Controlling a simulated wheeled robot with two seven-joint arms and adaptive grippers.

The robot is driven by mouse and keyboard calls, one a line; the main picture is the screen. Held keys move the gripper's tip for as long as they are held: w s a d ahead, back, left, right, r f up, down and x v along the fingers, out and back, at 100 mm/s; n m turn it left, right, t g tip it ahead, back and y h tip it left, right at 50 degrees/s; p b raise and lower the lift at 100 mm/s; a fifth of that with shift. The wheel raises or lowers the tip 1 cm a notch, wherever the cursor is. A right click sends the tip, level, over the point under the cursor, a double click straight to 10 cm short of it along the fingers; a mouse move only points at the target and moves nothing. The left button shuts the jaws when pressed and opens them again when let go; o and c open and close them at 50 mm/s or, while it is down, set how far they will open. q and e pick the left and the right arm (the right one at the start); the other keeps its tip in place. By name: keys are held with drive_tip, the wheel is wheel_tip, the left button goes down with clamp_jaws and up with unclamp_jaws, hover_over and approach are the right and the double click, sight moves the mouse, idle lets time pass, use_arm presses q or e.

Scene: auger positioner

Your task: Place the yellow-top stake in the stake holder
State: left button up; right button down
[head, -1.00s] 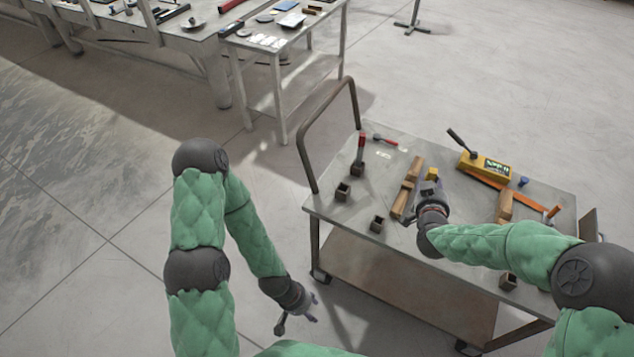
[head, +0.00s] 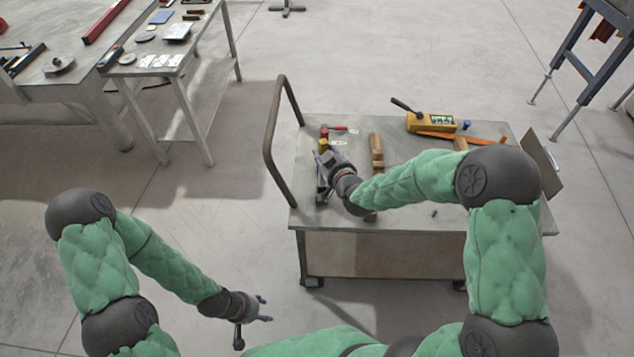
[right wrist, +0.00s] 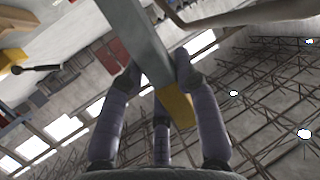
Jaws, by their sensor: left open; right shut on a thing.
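The yellow-top stake shows in the right wrist view as a grey square bar with a yellow end (right wrist: 177,106). My right gripper (right wrist: 160,82) has its fingers closed around it near the yellow end. In the head view the stake's yellow top (head: 323,145) shows just beyond my right gripper (head: 331,162), at the left side of the cart. A red-top stake (head: 324,132) stands just behind it. The stake holders near my right gripper are mostly hidden by the hand and arm. My left gripper (head: 261,309) is open and empty, away from the cart.
The cart top (head: 400,225) has a raised handle (head: 271,140) at its left end. Wooden blocks (head: 376,150), a yellow device (head: 431,122) and an orange bar (head: 480,138) lie toward the middle and right. A cluttered table stands behind left.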

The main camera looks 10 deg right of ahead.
wheel_tip(320, 180, down, 8)
drive_tip(key=b, duration=0.4)
drive_tip(key=shift+f, duration=0.15)
drive_tip(key=shift+f+b, duration=0.2)
drive_tip(key=shift+b, duration=0.2)
drive_tip(key=c, duration=0.9)
unclamp_jaws()
drive_tip(key=shift+r, duration=0.1)
